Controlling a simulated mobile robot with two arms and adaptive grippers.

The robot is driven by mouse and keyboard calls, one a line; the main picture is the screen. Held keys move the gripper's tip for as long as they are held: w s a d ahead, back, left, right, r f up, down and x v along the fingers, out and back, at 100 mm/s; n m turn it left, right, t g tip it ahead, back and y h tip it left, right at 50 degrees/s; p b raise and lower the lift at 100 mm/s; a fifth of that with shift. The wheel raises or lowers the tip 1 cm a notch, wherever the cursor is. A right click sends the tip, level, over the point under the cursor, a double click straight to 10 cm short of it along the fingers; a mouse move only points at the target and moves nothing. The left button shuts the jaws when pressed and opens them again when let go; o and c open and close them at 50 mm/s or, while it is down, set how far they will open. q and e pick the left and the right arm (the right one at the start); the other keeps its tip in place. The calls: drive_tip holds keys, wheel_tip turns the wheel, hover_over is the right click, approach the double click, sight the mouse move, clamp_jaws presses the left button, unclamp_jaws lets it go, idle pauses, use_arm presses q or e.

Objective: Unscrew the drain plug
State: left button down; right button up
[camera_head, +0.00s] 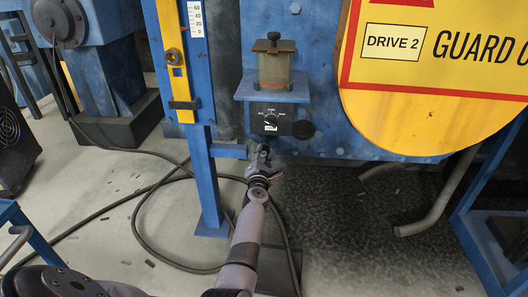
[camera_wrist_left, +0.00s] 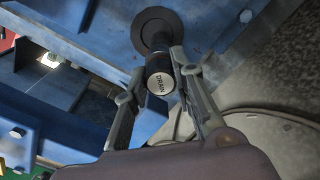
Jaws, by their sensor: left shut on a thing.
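The drain plug (camera_wrist_left: 160,83) is a dark cylinder whose pale round end face reads "DRAIN" in the left wrist view. Behind it is a round black flange (camera_wrist_left: 152,25) on a blue surface; the plug lines up with it, but I cannot tell how far it is threaded in. My left gripper (camera_wrist_left: 158,72) is shut on the plug, with one finger on each side. In the head view my left gripper (camera_head: 263,153) reaches in below the blue machine's small black dial panel (camera_head: 270,119). The plug cannot be made out there. My right gripper is in neither view.
A yellow guard (camera_head: 430,125) marked "DRIVE 2" hangs at the right. A blue post (camera_head: 208,180) stands left of my arm. Dark cables (camera_head: 145,225) lie on the floor.

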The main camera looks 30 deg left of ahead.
use_arm(q)
drive_tip(key=shift+n, duration=1.4)
drive_tip(key=c, duration=1.6)
unclamp_jaws()
drive_tip(key=shift+o, duration=0.2)
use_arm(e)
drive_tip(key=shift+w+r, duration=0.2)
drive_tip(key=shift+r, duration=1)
